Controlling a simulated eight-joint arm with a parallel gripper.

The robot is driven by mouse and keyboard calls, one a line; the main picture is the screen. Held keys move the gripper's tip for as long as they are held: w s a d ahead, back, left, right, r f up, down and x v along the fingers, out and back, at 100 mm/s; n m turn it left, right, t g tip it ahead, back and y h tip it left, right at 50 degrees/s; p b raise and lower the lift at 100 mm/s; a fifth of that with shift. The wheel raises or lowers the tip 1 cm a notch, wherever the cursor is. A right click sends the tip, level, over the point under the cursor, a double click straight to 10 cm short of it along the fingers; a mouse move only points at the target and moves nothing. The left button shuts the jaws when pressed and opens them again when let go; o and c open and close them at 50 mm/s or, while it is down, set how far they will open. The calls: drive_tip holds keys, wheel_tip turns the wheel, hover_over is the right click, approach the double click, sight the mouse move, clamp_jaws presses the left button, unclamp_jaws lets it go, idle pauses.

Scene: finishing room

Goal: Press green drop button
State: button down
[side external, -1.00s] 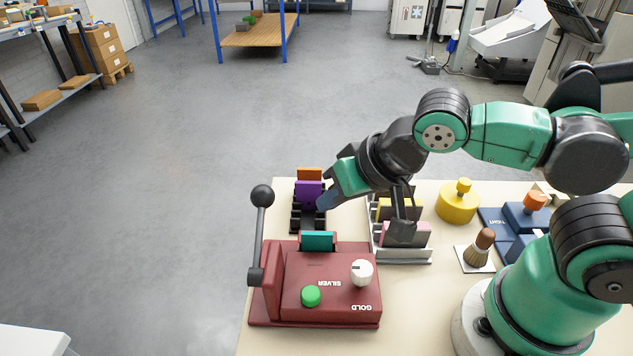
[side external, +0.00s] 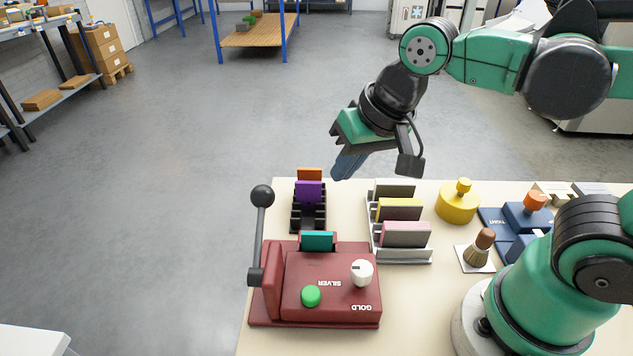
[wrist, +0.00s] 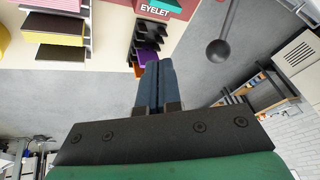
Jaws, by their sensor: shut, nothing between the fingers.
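The green button (side external: 311,296) sits on top of the dark red machine (side external: 330,315) at the table's front left. A white knob (side external: 361,273) stands to its right, with the words SILVER and GOLD near it. A teal block (side external: 317,241) sits at the machine's back edge. A lever with a black ball (side external: 262,196) rises on its left side. My gripper (side external: 341,172) is shut and empty, in the air behind the machine and above the table's back edge. In the wrist view my gripper's fingers (wrist: 159,85) are together, pointing at the black rack.
A black rack (side external: 308,220) holds a purple block (side external: 309,192) and an orange block (side external: 309,174). A silver rack (side external: 400,257) with grey, yellow and pink blocks stands right of it. A yellow round object (side external: 457,204), a brush (side external: 479,248) and blue blocks (side external: 525,216) lie farther right.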

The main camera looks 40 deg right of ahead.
sight(311, 293)
drive_tip(key=s+a+r+m+g, duration=0.4)
drive_tip(key=a+m, duration=0.2)
drive_tip(key=a, duration=0.3)
drive_tip(key=shift+s+h, duration=0.3)
drive_tip(key=shift+s, duration=0.05)
drive_tip(key=shift+a, duration=0.1)
drive_tip(key=f, duration=1.4)
drive_tip(key=shift+w+a, duration=0.15)
drive_tip(key=shift+w, duration=0.1)
drive_tip(key=shift+f, duration=0.1)
drive_tip(key=shift+f, duration=0.9)
drive_tip(key=shift+w, duration=0.1)
